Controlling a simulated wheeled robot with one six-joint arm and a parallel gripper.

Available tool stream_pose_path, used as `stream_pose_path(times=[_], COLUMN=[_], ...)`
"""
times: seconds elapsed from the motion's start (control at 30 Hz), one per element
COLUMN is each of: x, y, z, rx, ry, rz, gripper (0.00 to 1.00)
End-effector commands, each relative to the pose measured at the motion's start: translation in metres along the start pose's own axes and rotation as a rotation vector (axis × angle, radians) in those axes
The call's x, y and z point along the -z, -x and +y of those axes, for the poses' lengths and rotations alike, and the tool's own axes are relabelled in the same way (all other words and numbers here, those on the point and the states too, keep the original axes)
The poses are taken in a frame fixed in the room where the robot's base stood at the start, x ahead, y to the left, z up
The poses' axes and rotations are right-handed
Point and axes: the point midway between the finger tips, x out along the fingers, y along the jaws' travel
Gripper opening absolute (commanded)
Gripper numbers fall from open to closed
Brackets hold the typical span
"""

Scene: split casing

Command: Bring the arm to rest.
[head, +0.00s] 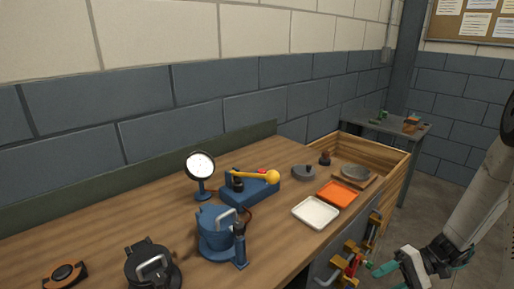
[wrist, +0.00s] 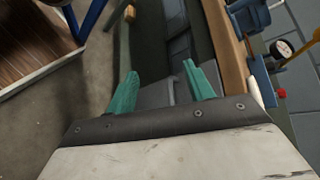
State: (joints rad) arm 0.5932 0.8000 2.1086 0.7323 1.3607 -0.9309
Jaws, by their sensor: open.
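My gripper (head: 389,276) is at the lower right in the head view, in front of the bench and off its edge. Its two teal fingers are spread apart. In the wrist view my gripper (wrist: 162,85) shows both fingers open with nothing between them. My pale arm comes down from the right side of the head view. The gripper is close to the tools hanging on the bench front, and I cannot tell the exact gap.
The wooden bench (head: 110,222) holds a blue casing (head: 215,240), a dial gauge (head: 201,168), a blue fixture with a yellow-knobbed lever (head: 250,187), a white tray (head: 316,212) and an orange tray (head: 338,195). Clamps (head: 371,232) hang at its front. A grey side table (head: 392,126) stands behind.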

Motion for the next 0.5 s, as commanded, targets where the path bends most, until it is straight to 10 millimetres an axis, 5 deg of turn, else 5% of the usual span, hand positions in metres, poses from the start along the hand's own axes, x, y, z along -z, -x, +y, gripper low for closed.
stream_pose_path(times=[0.2,0.5], x=[-0.053,-0.125], y=[0.009,0.016], z=[-0.057,-0.112], rx=[-0.274,-0.629], ry=[-0.120,-0.201], rz=[-0.051,0.024], gripper=[0.52,0.52])
